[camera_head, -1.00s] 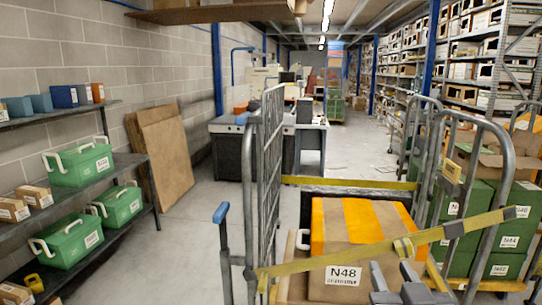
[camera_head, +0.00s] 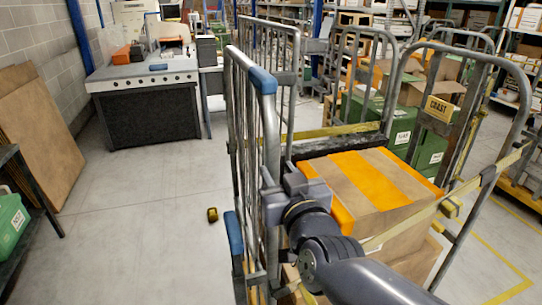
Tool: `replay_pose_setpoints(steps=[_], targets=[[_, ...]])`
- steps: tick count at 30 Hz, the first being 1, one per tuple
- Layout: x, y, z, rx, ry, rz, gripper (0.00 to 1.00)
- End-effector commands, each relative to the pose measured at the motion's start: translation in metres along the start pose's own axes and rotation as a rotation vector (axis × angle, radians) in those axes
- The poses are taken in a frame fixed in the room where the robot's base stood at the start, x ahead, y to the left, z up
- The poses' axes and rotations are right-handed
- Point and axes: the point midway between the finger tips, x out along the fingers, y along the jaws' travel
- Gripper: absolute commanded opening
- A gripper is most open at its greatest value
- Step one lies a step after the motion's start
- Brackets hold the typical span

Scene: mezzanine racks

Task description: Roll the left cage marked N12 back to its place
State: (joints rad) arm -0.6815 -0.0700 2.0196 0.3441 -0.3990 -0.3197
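A metal roll cage (camera_head: 241,150) with blue grips on its left side stands close in front of me. It holds a large cardboard box with orange stripes (camera_head: 375,185). My arm reaches in from the lower right. My gripper (camera_head: 272,188) is at the left side panel's bars, between that panel and the box. Its fingers are hard to make out against the bars.
Another cage (camera_head: 362,35) with green crates (camera_head: 398,122) stands just behind. A dark workbench (camera_head: 150,115) stands at the back left, and boards (camera_head: 38,135) lean on the wall.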

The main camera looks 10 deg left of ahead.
Motion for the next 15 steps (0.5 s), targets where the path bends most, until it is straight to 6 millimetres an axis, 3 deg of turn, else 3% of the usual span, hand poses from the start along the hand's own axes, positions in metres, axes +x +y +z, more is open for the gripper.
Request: replay_pose_setpoints(steps=[9,15], targets=[[0.047,0.000,-0.001,0.001,-0.001,0.000,0.36],[0.064,0.000,-0.001,0.000,0.000,0.000,0.36]])
